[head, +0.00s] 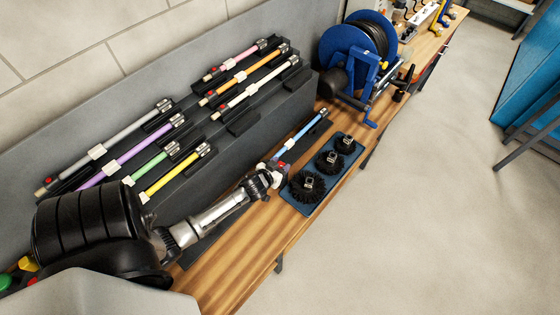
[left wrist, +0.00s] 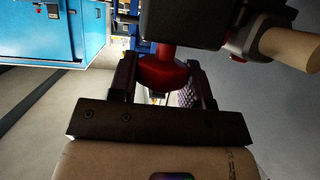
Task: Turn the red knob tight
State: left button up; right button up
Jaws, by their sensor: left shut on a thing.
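The red knob (left wrist: 163,72) sits between the two fingers of my left gripper (left wrist: 162,85) in the left wrist view, under a dark block (left wrist: 185,22). My left gripper is shut on the knob. In the head view my left gripper (head: 275,170) is low over the bench, at the near end of a light blue rod (head: 300,135). The knob is mostly hidden there. How tight the knob is cannot be told. My right gripper is not in view.
A blue tray (head: 332,185) with three black round brushes lies just right of my gripper. A dark stepped rack (head: 285,105) with several coloured rods stands behind on the wooden bench (head: 235,250). A blue reel (head: 350,50) stands at the far end.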

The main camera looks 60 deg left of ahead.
pick_arm(q)
jog(key=m+h, duration=0.1)
jog(key=m+h+p, duration=0.1)
jog(key=h, duration=0.1)
jog(key=shift+a+r+m+t, duration=0.15)
jog(key=shift+m+t, duration=0.15)
jog(key=shift+t, duration=0.1)
jog(key=shift+m+h+p, duration=0.45)
jog(key=shift+m+h, duration=0.95)
jog(key=shift+h, duration=0.1)
jog(key=shift+f+h, duration=0.2)
jog(key=shift+h, duration=0.1)
jog(key=o, duration=0.8)
jog(key=shift+o, duration=0.2)
